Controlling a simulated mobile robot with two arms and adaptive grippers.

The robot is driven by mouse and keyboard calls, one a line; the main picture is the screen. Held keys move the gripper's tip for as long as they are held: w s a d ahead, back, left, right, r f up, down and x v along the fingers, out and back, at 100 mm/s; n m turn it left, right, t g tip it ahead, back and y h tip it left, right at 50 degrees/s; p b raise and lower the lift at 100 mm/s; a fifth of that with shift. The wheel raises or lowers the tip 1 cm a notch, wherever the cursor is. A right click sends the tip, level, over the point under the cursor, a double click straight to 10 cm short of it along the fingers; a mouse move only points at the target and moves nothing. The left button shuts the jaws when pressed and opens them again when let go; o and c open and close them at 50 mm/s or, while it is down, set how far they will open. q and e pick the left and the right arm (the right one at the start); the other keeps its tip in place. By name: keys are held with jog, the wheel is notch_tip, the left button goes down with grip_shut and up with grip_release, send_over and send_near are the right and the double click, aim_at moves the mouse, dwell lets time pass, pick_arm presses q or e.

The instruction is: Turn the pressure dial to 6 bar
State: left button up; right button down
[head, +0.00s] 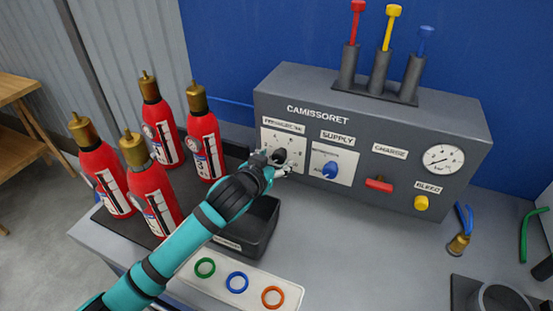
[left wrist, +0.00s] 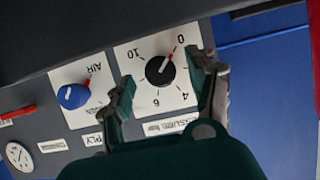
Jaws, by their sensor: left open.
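The pressure dial is a black knob with a red pointer on a white plate of the grey console; in the left wrist view the dial (left wrist: 160,71) has its pointer towards 0. The marks 0, 4, 6 and 10 are readable around it. My left gripper (left wrist: 165,76) is open, with one finger on each side of the knob; I cannot tell whether they touch it. In the head view my left gripper (head: 276,168) is in front of the dial (head: 281,155) and partly covers it. My right gripper is not in view.
The blue supply knob (head: 330,170) is just right of the dial. Further right are a red charge handle (head: 379,184), a yellow bleed knob (head: 421,203) and a gauge (head: 443,159). A dark bin (head: 262,228) sits below my arm. Several red extinguishers (head: 154,196) stand left.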

pick_arm(q)
jog(key=shift+x, duration=1)
jog(key=c, duration=1.1)
